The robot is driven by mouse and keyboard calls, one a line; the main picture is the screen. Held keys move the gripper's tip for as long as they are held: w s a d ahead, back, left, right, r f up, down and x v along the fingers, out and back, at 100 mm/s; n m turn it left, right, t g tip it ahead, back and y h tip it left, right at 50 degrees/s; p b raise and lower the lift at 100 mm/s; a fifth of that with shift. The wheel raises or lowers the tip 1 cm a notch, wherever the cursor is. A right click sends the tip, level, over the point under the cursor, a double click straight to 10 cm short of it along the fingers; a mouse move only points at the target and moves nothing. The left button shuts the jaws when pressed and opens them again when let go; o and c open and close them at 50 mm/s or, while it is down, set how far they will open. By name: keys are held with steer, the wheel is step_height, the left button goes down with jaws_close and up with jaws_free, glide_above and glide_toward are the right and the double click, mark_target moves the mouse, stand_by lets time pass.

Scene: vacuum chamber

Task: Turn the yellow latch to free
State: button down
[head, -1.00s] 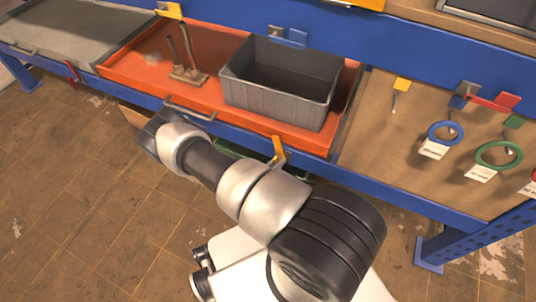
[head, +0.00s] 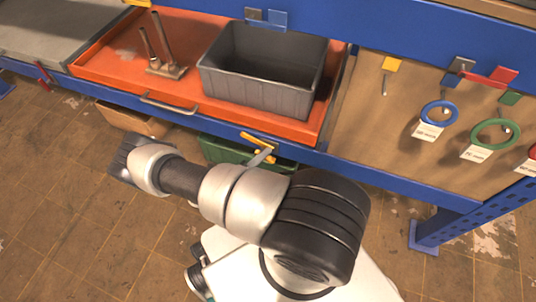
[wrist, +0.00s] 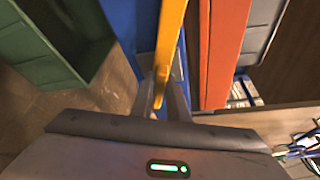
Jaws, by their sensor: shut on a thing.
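The yellow latch (head: 256,138) is on the blue front rail below the orange tray, beneath the grey bin. In the head view it lies slanted, its left end higher than its right. In the wrist view the latch (wrist: 171,45) is a long yellow bar running down between the fingers. My gripper (wrist: 162,98) is shut on the latch. In the head view only a grey finger (head: 262,157) shows at the latch; my arm hides most of the gripper.
The orange tray (head: 110,68) holds a grey bin (head: 255,90) and has a metal handle (head: 168,105). A green bin (head: 220,151) and a cardboard box (head: 130,119) sit below the rail. Blue (head: 438,112) and green (head: 495,134) tagged rings hang at right.

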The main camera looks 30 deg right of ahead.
steer(key=shift+f+n+h, duration=0.1)
steer(key=shift+n+h, duration=0.8)
steer(key=shift+n, duration=0.8)
steer(key=shift+w, duration=0.1)
steer(key=c, duration=1.7)
jaws_free()
